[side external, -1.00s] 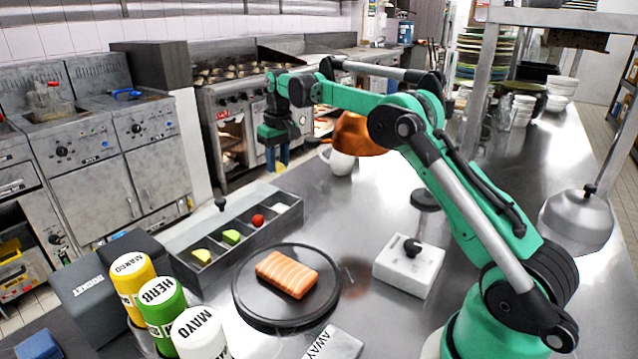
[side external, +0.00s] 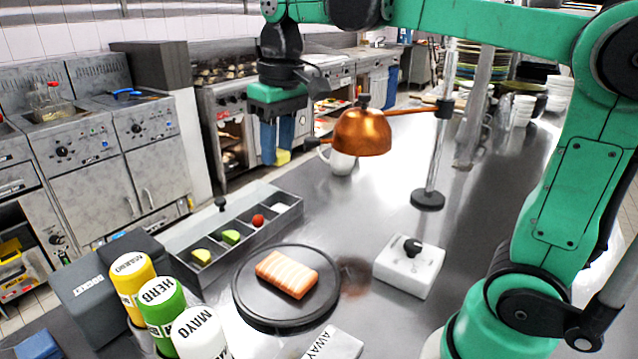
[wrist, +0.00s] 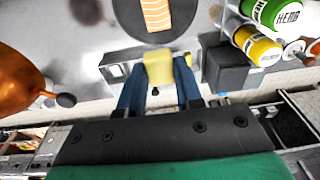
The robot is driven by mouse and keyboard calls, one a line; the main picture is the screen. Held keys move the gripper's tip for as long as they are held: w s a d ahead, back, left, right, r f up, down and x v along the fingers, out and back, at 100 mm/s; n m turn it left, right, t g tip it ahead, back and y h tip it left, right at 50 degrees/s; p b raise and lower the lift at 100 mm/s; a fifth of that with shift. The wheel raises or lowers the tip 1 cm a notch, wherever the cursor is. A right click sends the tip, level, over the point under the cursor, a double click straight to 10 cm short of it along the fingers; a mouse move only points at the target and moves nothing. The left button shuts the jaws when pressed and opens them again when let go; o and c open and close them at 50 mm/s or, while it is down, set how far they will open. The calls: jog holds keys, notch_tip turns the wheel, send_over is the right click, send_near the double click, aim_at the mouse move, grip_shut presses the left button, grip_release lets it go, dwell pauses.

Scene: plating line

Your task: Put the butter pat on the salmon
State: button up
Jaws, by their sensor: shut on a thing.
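The salmon (side external: 287,272) is an orange, white-striped block lying on a round dark plate (side external: 250,308) on the steel counter. My gripper (side external: 277,158) is up behind the garnish tray, left of the copper lamp, with its blue fingers pointing down. It is shut on the yellow butter pat (side external: 283,157). In the wrist view the butter pat (wrist: 159,66) sits between the blue fingertips, and the salmon (wrist: 157,14) shows beyond it at the top edge.
The garnish tray (side external: 180,262) holds green, yellow-green and red pieces. A copper heat lamp (side external: 362,132) on a stand is right of my gripper. Sauce bottles (side external: 163,308) stand left of the plate. A white box with a black knob (side external: 409,268) stands right.

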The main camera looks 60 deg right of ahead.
aim_at(285, 269)
notch_tip(285, 269, down, 20)
jog(key=shift+r, duration=0.1)
dwell(0.5)
jog(key=o, duration=0.9)
jog(key=shift+c, duration=0.2)
notch_tip(285, 269, up, 12)
jog(key=s, duration=0.2)
jog(key=shift+s+a+f+t, duration=0.2)
jog(key=shift+s+f+t, duration=0.3)
jog(key=shift+t, duration=0.5)
jog(key=shift+s+a+f+t, duration=0.15)
jog(key=shift+s+f+t, duration=0.1)
jog(key=shift+s+t, duration=0.65)
jog(key=shift+s+a+f+t, duration=0.2)
jog(key=shift+s+f+t, duration=0.25)
jog(key=shift+t, duration=0.65)
